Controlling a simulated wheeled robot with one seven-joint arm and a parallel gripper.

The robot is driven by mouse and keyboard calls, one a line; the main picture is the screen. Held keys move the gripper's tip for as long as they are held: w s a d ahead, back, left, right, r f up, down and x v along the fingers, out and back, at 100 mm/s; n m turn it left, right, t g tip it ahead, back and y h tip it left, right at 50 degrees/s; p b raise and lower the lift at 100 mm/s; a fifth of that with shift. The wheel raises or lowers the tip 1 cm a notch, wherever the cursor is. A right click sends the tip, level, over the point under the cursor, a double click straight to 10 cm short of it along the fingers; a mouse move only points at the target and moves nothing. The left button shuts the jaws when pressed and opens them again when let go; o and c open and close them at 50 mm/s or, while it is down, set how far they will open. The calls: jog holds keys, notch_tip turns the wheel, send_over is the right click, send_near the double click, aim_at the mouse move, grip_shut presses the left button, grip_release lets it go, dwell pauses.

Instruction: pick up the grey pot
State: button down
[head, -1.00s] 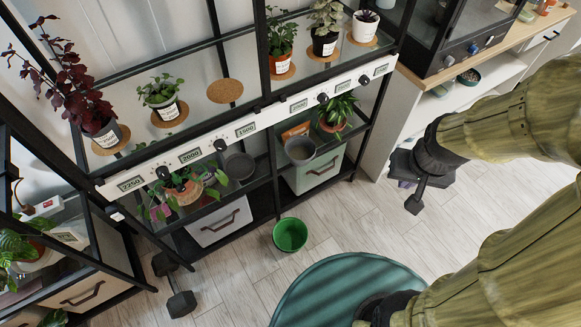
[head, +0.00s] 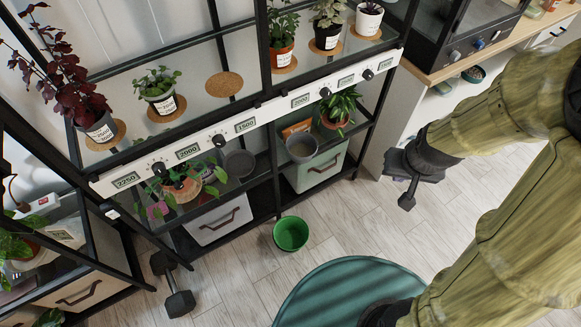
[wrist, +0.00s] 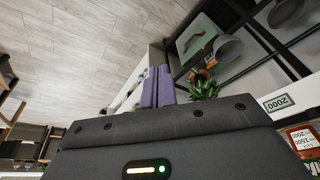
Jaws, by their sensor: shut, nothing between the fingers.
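An empty grey pot (head: 301,148) stands on the lower shelf of the rack, above a green bin and left of a plant in a terracotta pot. It also shows in the wrist view (wrist: 226,48). A second, darker grey pot (head: 239,164) stands further left on the same shelf and shows at the wrist view's top edge (wrist: 286,12). My gripper (head: 408,165) is in front of the rack, right of the grey pot and apart from it. In the wrist view its purple fingers (wrist: 157,87) are together and empty.
A green pot (head: 291,233) stands on the floor before the rack. A terracotta-potted plant (head: 338,112) is close right of the grey pot. Rack posts and the labelled upper shelf edge (head: 245,126) frame the lower shelf. A cabinet (head: 400,120) stands right. The floor between is clear.

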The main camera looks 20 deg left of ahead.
jog(key=w+a+f+n+t+b, duration=0.25)
jog(key=a+f+b, duration=0.2)
jog(key=f, duration=0.45)
jog(key=w+a+f+n+t+h+b, duration=0.1)
jog(key=w+a+f+n+b, duration=0.15)
jog(key=a+f, duration=0.45)
jog(key=w+a+f+n+t+b, duration=0.2)
jog(key=a+f+n+b, duration=0.15)
jog(key=f, duration=0.65)
jog(key=s+a+f+n+t+y+b, duration=0.2)
jog(key=a+f+n+t+y+b, duration=0.1)
jog(key=a+n, duration=0.3)
jog(key=s+a+f+n+t+y+b, duration=0.3)
jog(key=a+n+t+y+b, duration=0.1)
jog(key=a, duration=0.4)
jog(key=shift+s+n+t+b, duration=0.2)
jog(key=shift+n+t+b, duration=0.25)
jog(key=shift+n+b, duration=0.65)
jog(key=d+b+x, duration=0.1)
jog(key=x, duration=0.3)
jog(key=d+b+x, duration=0.1)
jog(key=x, duration=0.3)
jog(key=w+b+x, duration=0.1)
jog(key=x, duration=0.3)
jog(key=shift+w+d+b, duration=0.3)
jog(key=shift+w+b, duration=0.05)
jog(key=shift+w, duration=0.05)
